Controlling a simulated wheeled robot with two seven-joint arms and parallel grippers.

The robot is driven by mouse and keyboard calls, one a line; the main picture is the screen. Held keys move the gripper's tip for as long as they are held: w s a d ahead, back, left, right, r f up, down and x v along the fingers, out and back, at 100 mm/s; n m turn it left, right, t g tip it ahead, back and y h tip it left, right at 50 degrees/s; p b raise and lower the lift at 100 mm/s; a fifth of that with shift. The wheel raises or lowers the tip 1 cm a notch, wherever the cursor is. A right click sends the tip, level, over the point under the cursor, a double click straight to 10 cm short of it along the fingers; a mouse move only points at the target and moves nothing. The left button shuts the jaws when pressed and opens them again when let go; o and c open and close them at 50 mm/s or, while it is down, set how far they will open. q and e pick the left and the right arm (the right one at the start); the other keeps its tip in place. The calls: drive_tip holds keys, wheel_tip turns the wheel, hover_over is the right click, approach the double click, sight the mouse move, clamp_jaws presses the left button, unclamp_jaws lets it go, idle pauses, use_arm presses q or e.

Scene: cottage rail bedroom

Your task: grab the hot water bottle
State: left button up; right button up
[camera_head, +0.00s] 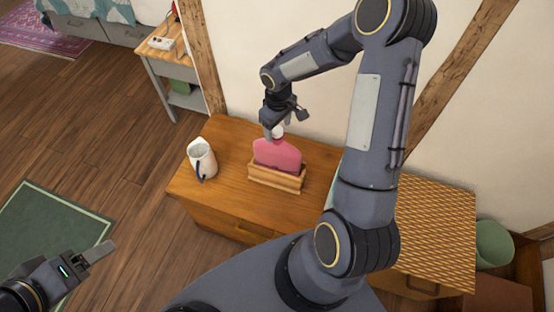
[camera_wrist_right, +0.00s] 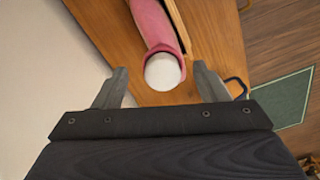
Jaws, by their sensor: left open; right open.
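The pink hot water bottle (camera_head: 277,155) stands upright in a small wooden box (camera_head: 277,181) on a wooden cabinet top. Its white cap (camera_head: 278,131) points up. My right gripper (camera_head: 273,129) is above the bottle, at its cap. In the right wrist view the cap (camera_wrist_right: 163,72) lies between the two open fingers (camera_wrist_right: 160,82), with gaps on both sides, and the pink body (camera_wrist_right: 153,25) extends beyond it. My left gripper (camera_head: 100,252) is at the lower left, far from the bottle, over the floor and green rug edge.
A white jug (camera_head: 202,159) with a dark blue handle stands left of the box on the cabinet (camera_head: 215,203). A wall is close behind. A woven-top chest (camera_head: 440,225) and a green bin (camera_head: 494,244) are at the right. The floor at left is mostly clear.

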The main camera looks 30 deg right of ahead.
sight(277, 138)
wheel_tip(277, 138, down, 6)
drive_tip(key=shift+a+r+p, duration=0.1)
drive_tip(key=shift+r+p, duration=0.05)
drive_tip(key=shift+p, duration=0.3)
clamp_jaws()
drive_tip(key=shift+r, duration=0.1)
